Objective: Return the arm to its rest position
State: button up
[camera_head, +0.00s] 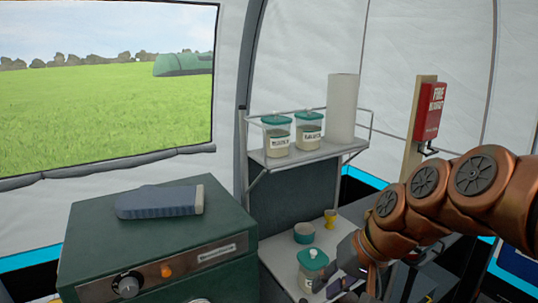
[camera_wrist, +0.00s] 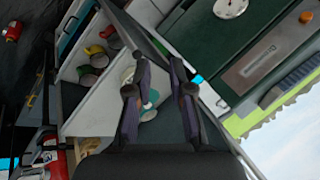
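My copper arm (camera_head: 425,195) reaches in from the right edge in the head view and slopes down to the left. My gripper (camera_head: 345,284) is low in that view, near a teal-lidded jar (camera_head: 312,265) on the lower counter. In the wrist view, the two dark fingers of my gripper (camera_wrist: 154,78) stand apart. Teal and white items (camera_wrist: 150,103) show between and beyond them, and nothing is visibly held. Whether the gripper touches the jar cannot be told.
A green cabinet (camera_head: 150,238) with a blue-grey case (camera_head: 158,202) on top stands left. A wall shelf (camera_head: 300,155) holds two labelled jars and a white roll (camera_head: 342,108). A teal bowl (camera_head: 304,232) and yellow cup (camera_head: 330,218) stand behind the gripper. A red fire box (camera_head: 429,112) hangs above the arm.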

jog(key=s+d+f+g+h, duration=0.1)
jog(key=s+d+f, duration=0.1)
jog(key=s, duration=0.5)
jog(key=s+d+f+n+g+h, duration=0.1)
jog(key=s+d+f+g+h, duration=0.1)
jog(key=s+f, duration=0.2)
jog(key=s+d+f+g+h, duration=0.1)
jog(key=s+d+f+h, duration=0.1)
jog(key=s, duration=0.8)
notch_tip(320, 180, down, 2)
jog(key=shift+s+d+f+n+g, duration=0.1)
jog(key=shift+s+d+n+g, duration=0.25)
jog(key=shift+d, duration=0.2)
